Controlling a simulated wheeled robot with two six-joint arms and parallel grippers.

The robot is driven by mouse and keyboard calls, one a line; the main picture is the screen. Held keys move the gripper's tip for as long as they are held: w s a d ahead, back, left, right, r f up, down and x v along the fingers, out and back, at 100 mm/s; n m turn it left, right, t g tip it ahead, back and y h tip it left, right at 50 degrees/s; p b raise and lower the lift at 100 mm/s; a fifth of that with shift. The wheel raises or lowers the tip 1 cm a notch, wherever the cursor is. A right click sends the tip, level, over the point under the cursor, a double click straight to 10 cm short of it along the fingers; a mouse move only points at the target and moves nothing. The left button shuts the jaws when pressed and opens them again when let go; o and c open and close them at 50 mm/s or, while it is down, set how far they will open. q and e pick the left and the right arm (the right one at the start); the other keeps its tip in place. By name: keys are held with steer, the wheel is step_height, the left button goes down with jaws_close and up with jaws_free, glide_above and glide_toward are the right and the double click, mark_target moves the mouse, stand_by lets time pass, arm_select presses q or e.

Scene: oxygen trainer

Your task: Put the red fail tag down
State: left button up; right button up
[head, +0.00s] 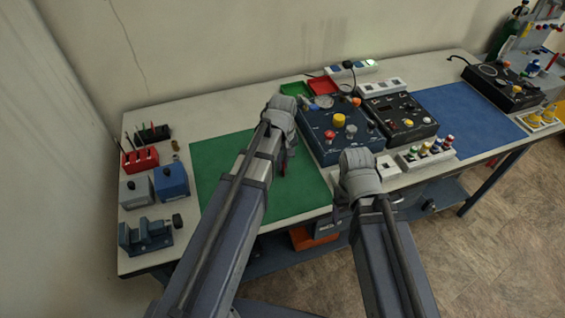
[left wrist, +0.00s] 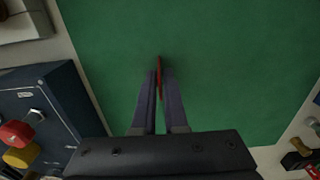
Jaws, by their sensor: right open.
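The red fail tag (left wrist: 159,66) shows edge-on as a thin red strip between the fingertips of my left gripper (left wrist: 160,88) in the left wrist view. The fingers are closed on it, above the green mat (left wrist: 215,50). In the head view my left gripper (head: 284,160) is over the right part of the green mat (head: 222,165), mostly hidden by its own wrist. I cannot tell whether the tag touches the mat. My right gripper (head: 343,213) is open near the front edge of the bench, its fingers mostly hidden by my arm.
The dark blue trainer panel (head: 318,150) stands right of the mat, with a green tray (head: 295,88) and a red tray (head: 322,86) behind it. A vise (head: 146,236), a blue box (head: 171,182) and a red rack (head: 139,160) stand left. The mat's left part is clear.

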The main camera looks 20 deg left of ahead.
arm_select(q)
steer(key=o, duration=0.3)
steer(key=shift+r, duration=0.1)
step_height(320, 180, up, 12)
steer(key=p, duration=1.2)
steer(key=shift+r, duration=0.15)
steer(key=s+d+m+y, duration=0.1)
steer(key=s+d+m, duration=0.9)
steer(key=s, duration=0.4)
steer(key=shift+m, duration=0.3)
steer(key=shift+d, duration=0.1)
step_height(320, 180, down, 4)
steer(key=b, duration=0.4)
steer(key=shift+f, duration=0.25)
